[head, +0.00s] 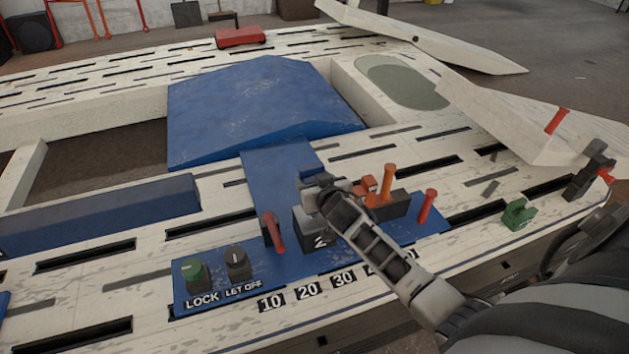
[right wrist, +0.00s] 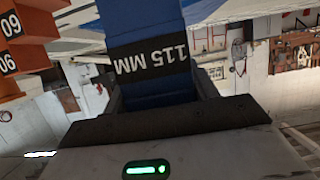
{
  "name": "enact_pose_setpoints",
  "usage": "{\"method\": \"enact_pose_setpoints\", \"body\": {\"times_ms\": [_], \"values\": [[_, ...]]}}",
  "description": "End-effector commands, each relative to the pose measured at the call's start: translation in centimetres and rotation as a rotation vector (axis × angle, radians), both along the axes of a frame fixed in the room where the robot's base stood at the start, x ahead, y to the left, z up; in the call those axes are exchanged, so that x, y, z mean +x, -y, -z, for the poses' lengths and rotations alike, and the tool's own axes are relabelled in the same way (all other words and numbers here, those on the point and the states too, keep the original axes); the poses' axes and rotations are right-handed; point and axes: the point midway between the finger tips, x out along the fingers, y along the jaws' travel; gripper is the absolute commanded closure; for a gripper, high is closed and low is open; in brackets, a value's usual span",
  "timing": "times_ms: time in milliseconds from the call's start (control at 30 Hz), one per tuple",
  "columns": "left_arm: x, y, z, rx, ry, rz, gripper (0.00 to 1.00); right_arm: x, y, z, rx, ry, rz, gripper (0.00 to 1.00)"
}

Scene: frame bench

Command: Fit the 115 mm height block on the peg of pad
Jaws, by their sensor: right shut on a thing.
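The 115 mm height block (right wrist: 148,22) shows in the right wrist view as a blue bar with a black band marked "115 MM". My right gripper (head: 318,190) is shut on it, with the fingers along both sides of the bar. In the head view the gripper is over the bench, above a dark block marked 2 (head: 312,237). I cannot make out the pad's peg. My left gripper is not in view.
A blue control panel with a green LOCK knob (head: 192,268), a LET OFF knob (head: 237,262) and red levers (head: 427,206) lies along the near edge. An orange part (head: 386,185) stands right of the gripper. A large blue ramp (head: 255,105) fills the middle; a green clamp (head: 518,214) is at right.

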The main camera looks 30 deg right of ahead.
Motion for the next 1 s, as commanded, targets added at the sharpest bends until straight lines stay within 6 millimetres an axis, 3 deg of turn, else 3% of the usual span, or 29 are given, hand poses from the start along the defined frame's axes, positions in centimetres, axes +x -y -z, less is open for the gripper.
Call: {"method": "enact_pose_setpoints", "body": {"times_ms": [533, 1000], "values": [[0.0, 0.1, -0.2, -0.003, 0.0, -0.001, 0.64, 0.2, 0.1, -0.4, -0.002, 0.01, -0.001, 0.94], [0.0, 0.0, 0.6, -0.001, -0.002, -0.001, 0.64, 0.2, 0.1, 0.5, -0.002, 0.009, -0.001, 0.94]]}}
